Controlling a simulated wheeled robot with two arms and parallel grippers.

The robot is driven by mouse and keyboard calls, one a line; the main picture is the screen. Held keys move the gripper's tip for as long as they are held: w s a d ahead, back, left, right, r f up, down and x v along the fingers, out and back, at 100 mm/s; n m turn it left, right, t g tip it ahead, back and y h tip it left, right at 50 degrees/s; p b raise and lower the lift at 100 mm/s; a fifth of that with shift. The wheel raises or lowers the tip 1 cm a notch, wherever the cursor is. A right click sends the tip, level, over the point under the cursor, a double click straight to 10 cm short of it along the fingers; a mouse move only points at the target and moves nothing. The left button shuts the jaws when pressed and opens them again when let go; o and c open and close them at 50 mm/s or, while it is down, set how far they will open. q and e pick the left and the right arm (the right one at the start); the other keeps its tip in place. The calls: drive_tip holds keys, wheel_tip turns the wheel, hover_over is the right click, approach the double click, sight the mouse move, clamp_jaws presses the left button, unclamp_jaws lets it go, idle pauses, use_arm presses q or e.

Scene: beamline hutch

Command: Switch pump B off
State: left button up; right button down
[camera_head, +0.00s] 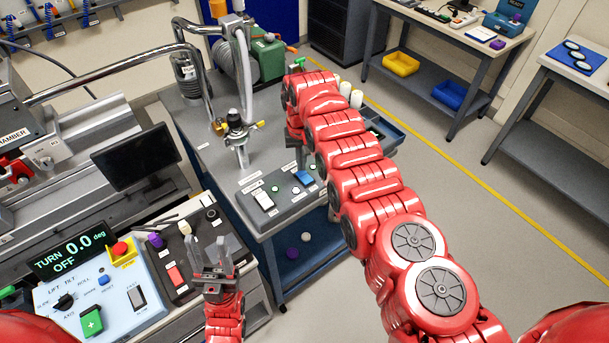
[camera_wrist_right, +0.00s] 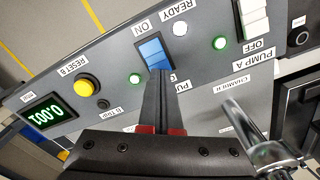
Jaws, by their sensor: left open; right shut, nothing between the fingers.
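The pump panel (camera_head: 283,195) carries a blue rocker switch (camera_head: 303,177) and a white rocker switch (camera_head: 264,200). In the right wrist view the blue switch (camera_wrist_right: 153,52) has an ON label at one end; the label at its other end is mostly hidden. The white switch (camera_wrist_right: 254,18) is labelled PUMP A and OFF. My right gripper (camera_wrist_right: 160,85) is shut and empty, its tips at the blue switch's lower edge; I cannot tell whether they touch. My left gripper (camera_head: 212,258) is open and empty.
A metal pipe (camera_wrist_right: 250,130) stands close to my right gripper. A control box (camera_head: 100,290) lies left of my left gripper.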

drive_tip(key=shift+f+b, duration=0.9)
idle(0.3)
wheel_tip(320, 180, up, 5)
drive_tip(key=p, duration=0.4)
drive_tip(key=shift+f, duration=0.1)
drive_tip(key=shift+r+p, duration=0.75)
drive_tip(key=shift+r, duration=0.45)
